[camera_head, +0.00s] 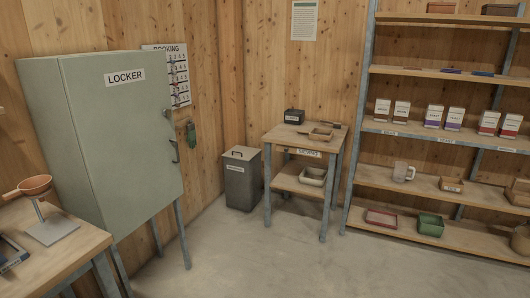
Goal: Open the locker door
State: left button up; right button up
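The locker (88,145) is a tall grey-green cabinet on metal legs at the left of the head view. Its door (125,150) faces right and carries a "LOCKER" label (125,77). The door looks shut. The locker's inside is hidden. Neither of my grippers shows in this view.
A wooden bench (75,262) with a copper-coloured funnel on a stand (36,187) is at the lower left. A grey lidded bin (241,180) and a small wooden table (305,140) stand beyond the locker. Shelving (440,185) fills the right. The middle floor (270,255) is clear.

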aim_at(117, 102)
jog(key=i, duration=1.4)
jog(key=i+l+u, duration=0.1)
jog(key=i+u, duration=0.3)
jog(key=i+l+u, duration=0.25)
jog(key=i+u, duration=0.15)
jog(key=i, duration=0.1)
